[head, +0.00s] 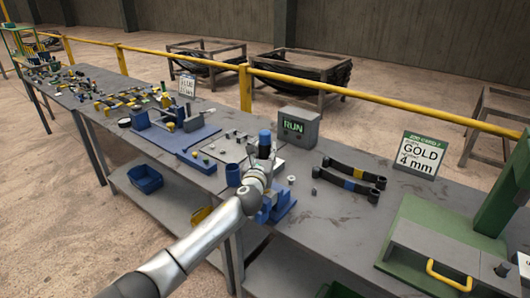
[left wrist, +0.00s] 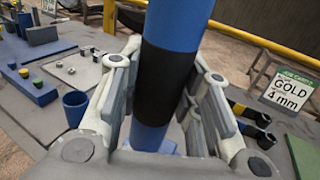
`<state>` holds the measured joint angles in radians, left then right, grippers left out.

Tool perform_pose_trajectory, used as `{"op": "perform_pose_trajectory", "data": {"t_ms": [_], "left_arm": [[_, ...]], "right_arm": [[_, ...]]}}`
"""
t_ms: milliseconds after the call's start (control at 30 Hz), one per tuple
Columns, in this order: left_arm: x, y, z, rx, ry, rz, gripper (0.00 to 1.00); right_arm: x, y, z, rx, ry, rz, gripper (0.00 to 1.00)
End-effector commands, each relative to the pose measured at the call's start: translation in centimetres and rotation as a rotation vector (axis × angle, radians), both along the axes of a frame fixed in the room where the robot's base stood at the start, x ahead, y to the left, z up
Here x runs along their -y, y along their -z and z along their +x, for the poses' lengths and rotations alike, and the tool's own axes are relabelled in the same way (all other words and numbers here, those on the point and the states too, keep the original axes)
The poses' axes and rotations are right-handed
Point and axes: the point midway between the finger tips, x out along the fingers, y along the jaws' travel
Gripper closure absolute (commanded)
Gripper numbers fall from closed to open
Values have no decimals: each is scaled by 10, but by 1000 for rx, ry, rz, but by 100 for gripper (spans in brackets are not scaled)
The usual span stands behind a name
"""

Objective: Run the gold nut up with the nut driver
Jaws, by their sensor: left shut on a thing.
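The nut driver, a thick blue cylinder with a black band, stands roughly upright in my left gripper (head: 263,166). Its blue top (head: 265,138) rises above the fingers in the head view. In the left wrist view the fingers close around its black grip (left wrist: 165,85), and its lower blue part (left wrist: 152,137) runs down between them. Its lower end is hidden. A blue fixture (head: 282,207) sits on the bench just below and beside the gripper, partly covered by my arm. I cannot make out the gold nut. My right gripper is out of view.
A grey box reading RUN (head: 298,127) stands behind the gripper. A sign reads GOLD 4 mm (head: 420,153). Two dark banded bars (head: 340,170) lie to the right. A blue cup (head: 233,175) and a plate with small parts (head: 222,150) are to the left.

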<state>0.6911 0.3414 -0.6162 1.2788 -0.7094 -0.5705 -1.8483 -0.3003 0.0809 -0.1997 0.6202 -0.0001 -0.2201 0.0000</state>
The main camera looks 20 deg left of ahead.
Motion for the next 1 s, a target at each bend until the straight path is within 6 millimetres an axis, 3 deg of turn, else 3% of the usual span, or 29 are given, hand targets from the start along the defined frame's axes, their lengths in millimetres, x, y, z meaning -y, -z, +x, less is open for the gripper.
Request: {"op": "perform_pose_trajectory", "data": {"t_ms": [1000], "left_arm": [[0,14,0,-3,0,0,100]], "right_arm": [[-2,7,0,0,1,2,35]]}}
